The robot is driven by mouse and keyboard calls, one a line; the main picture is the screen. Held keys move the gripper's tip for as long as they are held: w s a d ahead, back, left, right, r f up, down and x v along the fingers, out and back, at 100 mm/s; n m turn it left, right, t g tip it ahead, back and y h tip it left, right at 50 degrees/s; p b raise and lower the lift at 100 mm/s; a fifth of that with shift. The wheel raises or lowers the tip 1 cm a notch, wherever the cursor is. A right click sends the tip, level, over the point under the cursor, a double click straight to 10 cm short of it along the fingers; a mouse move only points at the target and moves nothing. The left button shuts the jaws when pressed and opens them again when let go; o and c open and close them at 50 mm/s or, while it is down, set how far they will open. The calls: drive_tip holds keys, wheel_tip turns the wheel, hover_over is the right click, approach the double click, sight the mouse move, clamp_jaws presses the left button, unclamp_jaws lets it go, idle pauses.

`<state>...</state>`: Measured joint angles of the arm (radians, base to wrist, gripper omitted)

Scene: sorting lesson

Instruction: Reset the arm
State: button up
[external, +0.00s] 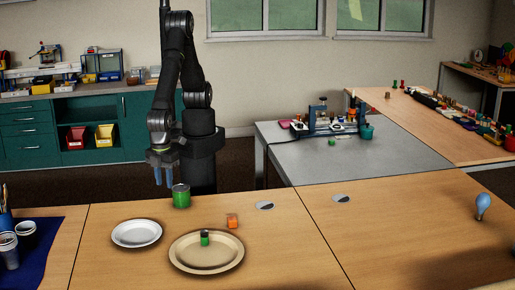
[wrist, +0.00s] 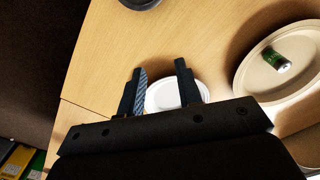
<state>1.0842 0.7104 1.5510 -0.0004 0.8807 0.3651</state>
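My gripper (external: 163,180) hangs in the air at the back edge of the wooden table, just left of the green can in the external view. In the wrist view, its two dark fingers (wrist: 162,90) stand apart with nothing between them; part of the white plate shows beyond the gap. My arm is bent, with the gripper pointing down.
A green can (external: 181,196) stands near the table's back edge. A white plate (external: 137,243) and a tan plate (external: 180,259) lie in front. A small green cylinder (external: 205,239) is on the tan plate. The right tabletop is mostly clear.

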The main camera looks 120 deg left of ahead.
drive_tip(key=shift+m, duration=0.3)
drive_tip(key=w+a+f, duration=0.1)
drive_tip(key=w+f, duration=0.1)
drive_tip(key=w+a+f, duration=0.2)
drive_tip(key=w, duration=0.1)
drive_tip(key=w+a+f, duration=0.1)
drive_tip(key=w+f, duration=0.1)
drive_tip(key=shift+w+a+f, duration=0.25)
drive_tip(key=shift+w, duration=0.1)
